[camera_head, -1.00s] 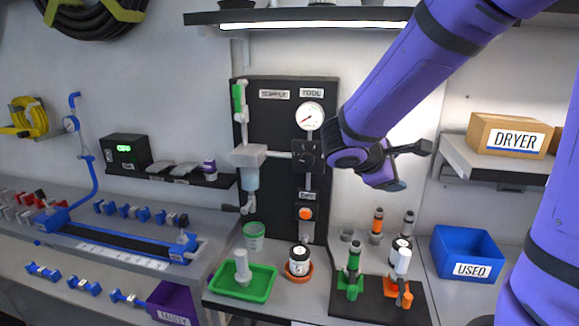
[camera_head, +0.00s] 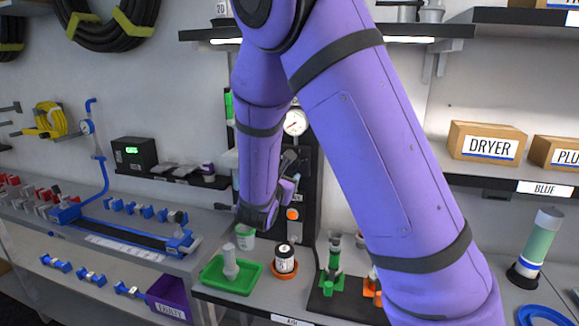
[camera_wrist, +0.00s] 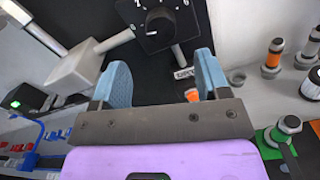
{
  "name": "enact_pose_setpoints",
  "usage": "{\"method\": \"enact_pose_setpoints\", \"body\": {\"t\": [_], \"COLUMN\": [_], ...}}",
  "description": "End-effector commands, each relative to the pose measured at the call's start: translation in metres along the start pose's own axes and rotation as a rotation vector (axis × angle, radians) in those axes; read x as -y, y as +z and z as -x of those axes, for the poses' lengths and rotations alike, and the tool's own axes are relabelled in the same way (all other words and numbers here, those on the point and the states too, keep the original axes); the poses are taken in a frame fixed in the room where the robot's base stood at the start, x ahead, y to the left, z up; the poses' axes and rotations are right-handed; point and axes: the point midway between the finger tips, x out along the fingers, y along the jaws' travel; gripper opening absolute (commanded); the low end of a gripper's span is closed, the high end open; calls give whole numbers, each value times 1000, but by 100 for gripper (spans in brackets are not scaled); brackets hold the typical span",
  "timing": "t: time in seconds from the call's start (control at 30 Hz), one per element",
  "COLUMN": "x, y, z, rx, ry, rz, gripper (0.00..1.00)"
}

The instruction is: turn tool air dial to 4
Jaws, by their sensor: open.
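The tool air dial is a round black knob (camera_wrist: 160,25) on a dark square plate with white numerals. It shows at the top of the wrist view; only some numerals are in frame, and I cannot tell its setting. No finger touches the knob. In the head view my gripper (camera_head: 289,170) is partly seen in front of the panel. The tool gauge (camera_head: 295,122) shows above it.
A grey filter body (camera_wrist: 80,70) with a pipe stands left of the dial. An orange button (camera_head: 292,214) is below on the black panel (camera_head: 312,205).

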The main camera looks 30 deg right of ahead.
Motion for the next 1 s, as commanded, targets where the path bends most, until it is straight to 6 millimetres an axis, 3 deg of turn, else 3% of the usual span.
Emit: {"method": "enact_pose_setpoints", "body": {"t": [0.4, 0.6, 0.9, 1.0], "x": [1, 1, 1, 1], "y": [0, 0, 0, 0], "z": [-69, -82, -84, -84], "rx": [0, -1, -1, -1], "ry": [-3, -3, -2, -2], "rz": [0, -1, -1, -1], "gripper": [69, 69, 69, 48]}}
